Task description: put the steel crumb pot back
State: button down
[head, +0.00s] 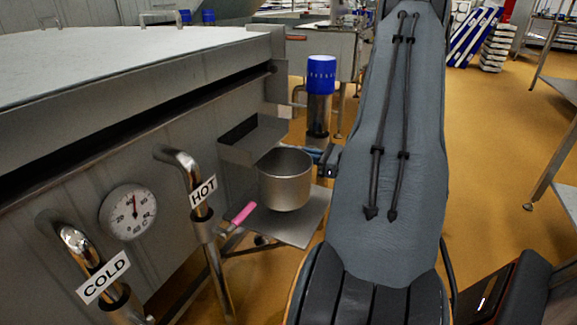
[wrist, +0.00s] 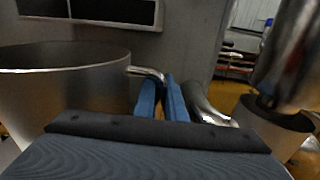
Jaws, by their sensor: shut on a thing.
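The steel crumb pot (head: 285,183) is a round, open-topped pot, upright at the side of the big vat. In the head view it is over a small steel shelf (head: 300,232); I cannot tell whether its base touches the shelf. It fills the left of the wrist view (wrist: 60,95). My gripper (head: 323,153) is at the pot's right side. Its blue fingers (wrist: 161,98) are shut on the pot's thin steel handle, which sticks out from the wall near the rim. My arm hides part of the area to the right.
A steel bracket (head: 250,140) on the vat wall is close behind the pot. A blue-topped steel post (head: 320,95) stands behind my gripper. HOT (head: 203,192) and COLD (head: 104,277) pipes and a dial (head: 128,212) are left.

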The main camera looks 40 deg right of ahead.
jog(key=shift+w+a, duration=0.25)
jog(key=shift+w, duration=0.2)
jog(key=shift+f+b, duration=0.95)
jog(key=shift+f, duration=0.75)
jog(key=shift+f, duration=0.2)
jog(key=c, duration=1.8)
grip_release()
jog(key=shift+r, duration=0.2)
jog(key=p+v, duration=0.3)
jog(key=v, duration=0.9)
jog(key=shift+f+p, duration=0.1)
jog(key=shift+p, duration=0.3)
